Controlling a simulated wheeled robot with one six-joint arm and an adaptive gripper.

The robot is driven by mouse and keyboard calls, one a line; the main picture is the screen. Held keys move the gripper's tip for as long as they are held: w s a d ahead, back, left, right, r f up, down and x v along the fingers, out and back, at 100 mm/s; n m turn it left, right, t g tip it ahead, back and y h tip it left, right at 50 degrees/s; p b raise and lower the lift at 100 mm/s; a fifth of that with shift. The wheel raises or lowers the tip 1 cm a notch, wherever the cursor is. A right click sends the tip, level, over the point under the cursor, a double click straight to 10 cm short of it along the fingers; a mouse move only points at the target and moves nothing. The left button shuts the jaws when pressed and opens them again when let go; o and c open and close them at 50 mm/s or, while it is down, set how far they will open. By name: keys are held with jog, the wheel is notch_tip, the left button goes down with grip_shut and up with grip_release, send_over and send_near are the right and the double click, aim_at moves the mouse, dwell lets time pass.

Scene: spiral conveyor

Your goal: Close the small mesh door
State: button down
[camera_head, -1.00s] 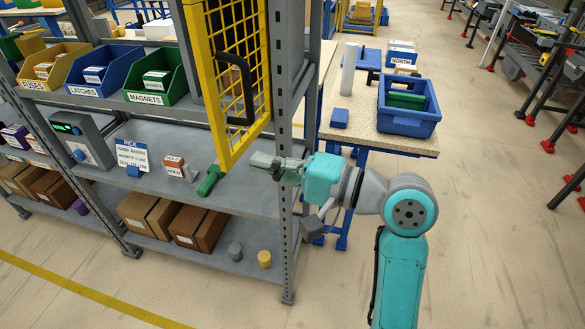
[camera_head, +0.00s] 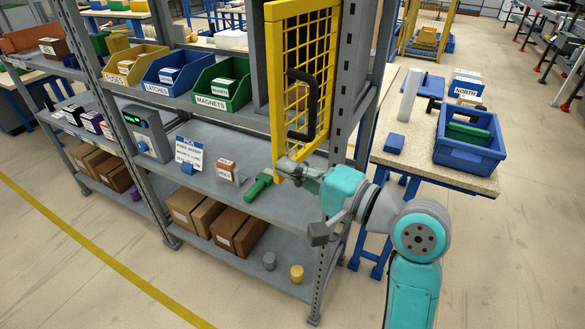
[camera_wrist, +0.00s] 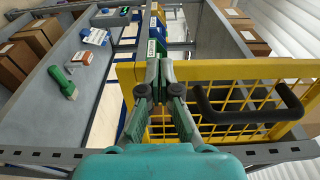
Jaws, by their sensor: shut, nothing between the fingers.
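The small mesh door (camera_head: 276,100) has a yellow frame and yellow mesh, and stands at an angle out from the right end of the shelf rack. Its black handle (camera_head: 312,105) faces my side. My gripper (camera_head: 284,168) is at the door's lower left corner, with its fingers shut and empty. In the wrist view, my gripper (camera_wrist: 159,72) lies across the left end of the yellow door (camera_wrist: 240,70), with the handle (camera_wrist: 250,114) to its right. I cannot tell whether the fingers touch the frame. My gripper hides part of that corner.
Green, blue and yellow bins (camera_head: 223,99) line the upper shelf left of the door. A green tool (camera_head: 259,186) and a small labelled box (camera_head: 228,171) lie on the shelf below. A grey rack post (camera_head: 345,110) stands right of the door. A workbench (camera_head: 400,160) with a blue crate (camera_head: 468,152) stands right.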

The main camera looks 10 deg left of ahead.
jog(key=w+a+m+t+h, duration=0.8)
jog(key=w+a+t+h, duration=0.15)
jog(key=a, duration=0.25)
jog(key=w+a+m+h, duration=0.2)
jog(key=w+m+h, duration=0.3)
jog(key=w, duration=0.9)
jog(key=h, duration=0.3)
jog(key=shift+w+a+m, duration=0.3)
jog(key=shift+w, duration=0.05)
